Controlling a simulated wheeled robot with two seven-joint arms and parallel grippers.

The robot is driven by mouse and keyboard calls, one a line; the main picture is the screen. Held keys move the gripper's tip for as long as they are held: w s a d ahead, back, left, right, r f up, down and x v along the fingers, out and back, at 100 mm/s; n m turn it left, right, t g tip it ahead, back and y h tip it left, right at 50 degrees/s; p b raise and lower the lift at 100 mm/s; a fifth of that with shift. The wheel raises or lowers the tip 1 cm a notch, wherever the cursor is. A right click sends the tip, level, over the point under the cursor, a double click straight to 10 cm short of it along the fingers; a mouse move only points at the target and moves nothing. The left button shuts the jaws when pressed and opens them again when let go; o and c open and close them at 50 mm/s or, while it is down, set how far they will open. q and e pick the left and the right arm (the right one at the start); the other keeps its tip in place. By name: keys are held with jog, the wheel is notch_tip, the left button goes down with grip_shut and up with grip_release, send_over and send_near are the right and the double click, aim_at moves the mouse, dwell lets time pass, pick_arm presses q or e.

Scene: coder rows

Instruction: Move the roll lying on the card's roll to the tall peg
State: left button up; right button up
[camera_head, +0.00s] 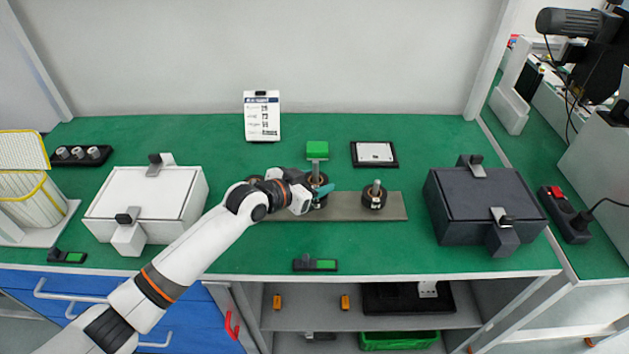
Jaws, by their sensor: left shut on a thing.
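My left gripper (312,191) is over the middle of a grey-brown base plate (345,212), shut on a dark roll (318,180). The fingers and arm partly hide that roll, and another dark roll (319,202) shows just below it; I cannot tell whether they touch. A dark roll (373,200) sits around a grey peg (376,186) at the right of the plate. Behind the gripper a green block (317,150) tops a short grey post. A white printed card (262,118) stands at the back. Part of a dark round thing (255,179) shows behind my arm. My right gripper is out of view.
A white lidded box (140,195) stands left and a dark lidded box (485,205) right. A framed white panel (375,153) lies behind the plate. The green bench between is clear.

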pick_arm(q)
jog(key=shift+f+b, duration=0.4)
jog(key=shift+f, duration=0.2)
jog(key=o, duration=1.1)
jog(key=shift+a, duration=0.1)
